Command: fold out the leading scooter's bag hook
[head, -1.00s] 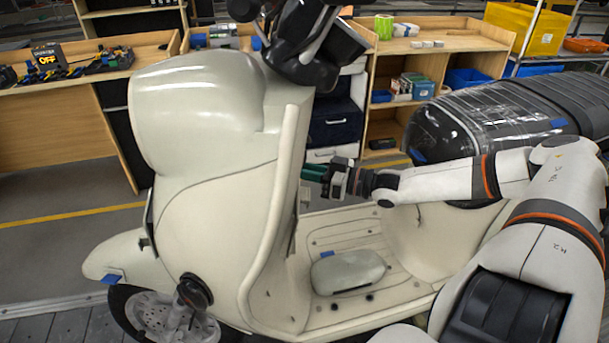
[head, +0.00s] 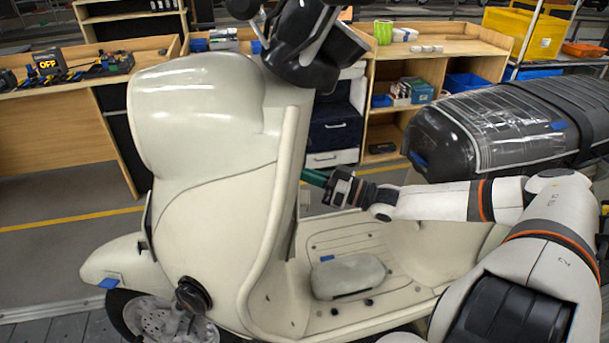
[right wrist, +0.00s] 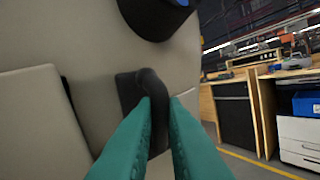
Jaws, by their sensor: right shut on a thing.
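The leading scooter (head: 215,190) is cream, with a tall front shield and a flat floorboard. In the right wrist view the bag hook (right wrist: 152,88) is a dark curved piece on a dark base plate, on the cream inner panel. My right gripper (head: 312,176), with green fingers, reaches the inner side of the shield from the right. In the right wrist view its fingers (right wrist: 160,125) are closed around the hook's curved part. In the head view the hook is hidden behind the shield edge and fingers. My left gripper is not in view.
A cream rounded part (head: 348,276) lies on the floorboard below my right arm. The black handlebar parts (head: 305,60) hang above the gripper. A black wrapped seat (head: 490,125) is at the right. Wooden workbenches (head: 440,50) stand behind.

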